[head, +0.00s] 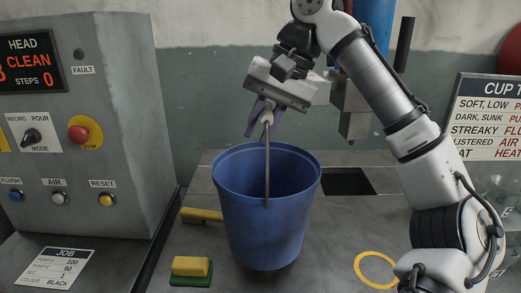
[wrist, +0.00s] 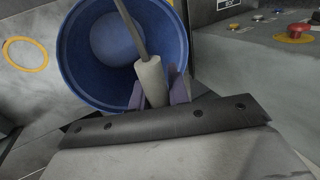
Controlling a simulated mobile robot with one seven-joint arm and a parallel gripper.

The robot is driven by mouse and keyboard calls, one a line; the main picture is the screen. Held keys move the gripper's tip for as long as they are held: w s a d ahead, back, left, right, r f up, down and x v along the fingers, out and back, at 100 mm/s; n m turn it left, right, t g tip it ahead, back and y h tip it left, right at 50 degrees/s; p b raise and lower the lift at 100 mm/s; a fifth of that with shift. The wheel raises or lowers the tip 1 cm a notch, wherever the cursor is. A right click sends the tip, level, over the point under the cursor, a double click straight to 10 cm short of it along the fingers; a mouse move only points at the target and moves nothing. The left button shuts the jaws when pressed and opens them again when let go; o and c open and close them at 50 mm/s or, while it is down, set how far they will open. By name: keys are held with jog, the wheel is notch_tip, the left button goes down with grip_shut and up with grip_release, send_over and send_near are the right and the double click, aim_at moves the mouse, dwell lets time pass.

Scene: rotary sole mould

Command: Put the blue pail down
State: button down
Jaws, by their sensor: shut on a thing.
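The blue pail (head: 262,215) hangs upright by its wire handle in the middle of the head view. My gripper (head: 264,118) is above the pail and shut on the pale grip of the handle. In the wrist view the pail's open top (wrist: 72,62) lies beyond my gripper (wrist: 155,92), whose purple fingers are on both sides of the grip. The inside looks blue, with a paler round bottom. Whether the pail's base touches the grey table (head: 335,235) is hard to tell.
A yellow ring (head: 377,269) is marked on the table to the pail's right. A yellow and green block (head: 190,271) and a yellow bar (head: 201,215) lie at its left. A dark square opening (head: 348,181) is behind right. A control cabinet (head: 80,130) stands left.

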jog(key=shift+f, duration=2.05)
jog(key=c, duration=1.3)
grip_release()
jog(key=shift+f, duration=0.15)
jog(key=shift+c, duration=0.2)
jog(key=p+v, duration=0.1)
jog(key=v, duration=1.1)
jog(key=shift+p, duration=0.3)
